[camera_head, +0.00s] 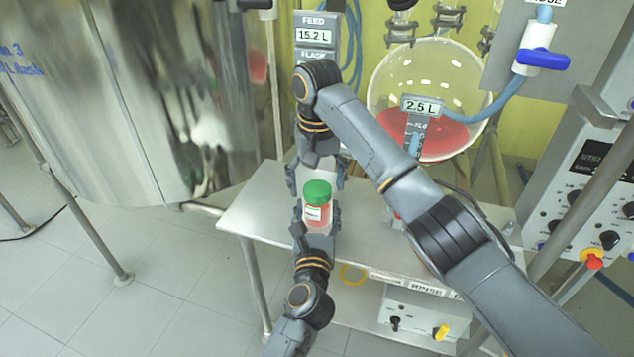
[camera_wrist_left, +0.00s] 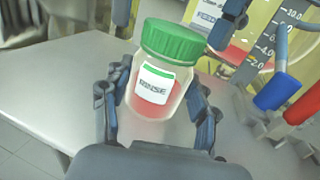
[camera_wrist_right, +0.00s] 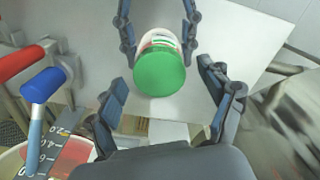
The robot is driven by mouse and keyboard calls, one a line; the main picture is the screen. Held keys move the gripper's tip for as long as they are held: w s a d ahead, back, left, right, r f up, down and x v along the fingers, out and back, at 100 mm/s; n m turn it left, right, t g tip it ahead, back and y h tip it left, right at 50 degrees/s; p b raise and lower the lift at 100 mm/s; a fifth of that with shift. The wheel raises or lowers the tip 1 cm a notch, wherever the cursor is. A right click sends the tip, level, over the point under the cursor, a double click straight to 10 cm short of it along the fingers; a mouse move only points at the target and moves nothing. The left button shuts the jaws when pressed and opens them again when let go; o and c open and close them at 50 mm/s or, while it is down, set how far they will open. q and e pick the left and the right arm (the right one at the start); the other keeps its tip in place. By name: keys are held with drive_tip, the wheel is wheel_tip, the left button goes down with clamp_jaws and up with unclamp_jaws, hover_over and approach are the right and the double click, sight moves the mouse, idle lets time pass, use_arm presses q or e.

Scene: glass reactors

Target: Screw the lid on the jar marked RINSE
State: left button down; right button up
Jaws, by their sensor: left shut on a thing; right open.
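The jar (camera_head: 317,214) has a white label, which reads RINSE in the left wrist view (camera_wrist_left: 153,86), and reddish contents. The green lid (camera_head: 317,192) sits on its mouth; I cannot tell how tight it is. My left gripper (camera_head: 316,226) is shut around the jar's body, a finger on each side, below the lid. My right gripper (camera_head: 317,178) is open on the far side of the lid. In the right wrist view the lid (camera_wrist_right: 160,73) lies ahead, between the lines of its fingers, with no clear contact.
The grey metal table (camera_head: 255,212) is mostly bare around the jar. A round flask (camera_head: 440,75) with red liquid stands behind on the right, with a 2.5 L display (camera_head: 422,106). A large steel vessel (camera_head: 130,100) is at left. Red and blue handles show in the left wrist view (camera_wrist_left: 276,91).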

wheel_tip(320, 180, up, 12)
idle(0.6)
use_arm(q)
drive_tip(key=shift+c, duration=1.6)
unclamp_jaws()
drive_tip(key=s, duration=1.2)
drive_tip(key=shift+a, duration=0.35)
